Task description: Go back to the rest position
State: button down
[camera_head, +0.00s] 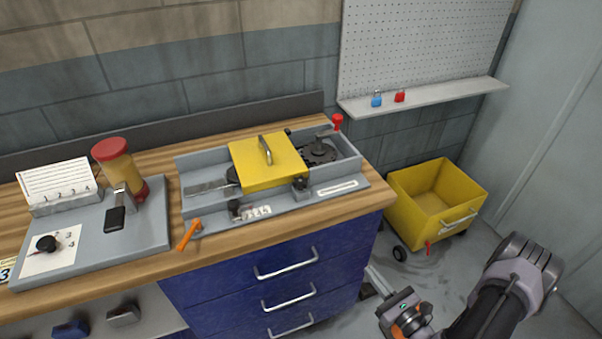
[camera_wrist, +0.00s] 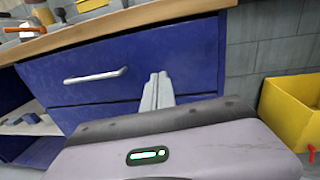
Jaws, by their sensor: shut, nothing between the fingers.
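My gripper (camera_head: 372,272) is at the lower right in the head view, in front of the right end of the blue drawer cabinet (camera_head: 262,283). Its fingers are together and hold nothing. In the wrist view the closed fingers (camera_wrist: 157,90) point toward the blue drawer front (camera_wrist: 130,65). I cannot tell how far they are from it. My arm comes in from the lower right of the head view.
A wooden bench top (camera_head: 350,206) carries a grey fixture with a yellow cover (camera_head: 268,163), an orange lever (camera_head: 189,234) and a grey board (camera_head: 150,235). A yellow wheeled bin (camera_head: 405,208) stands right of the cabinet. A shelf (camera_head: 440,98) holds two padlocks.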

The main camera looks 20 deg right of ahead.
jog(key=w+a+r+n+g+y, duration=0.2)
jog(key=a+r+n+g+y, duration=0.1)
jog(key=a+r+n+y, duration=0.3)
jog(key=w+a+r+n+g+y, duration=0.2)
jog(key=w+a+r+n+y, duration=0.15)
jog(key=r, duration=0.35)
jog(key=s+a+r+n+g, duration=0.4)
jog(key=a+r+n+g, duration=0.5)
jog(key=a, duration=0.2)
jog(key=s+a+r+n+t+h, duration=0.1)
jog(key=s+a+r+n+h, duration=0.4)
jog(key=s+r+n+h, duration=0.5)
notch_tip(320, 180, up, 3)
jog(key=shift+s+a+f+n+t, duration=0.2)
jog(key=shift+s+n+t, duration=0.2)
jog(key=shift+s+n, duration=0.2)
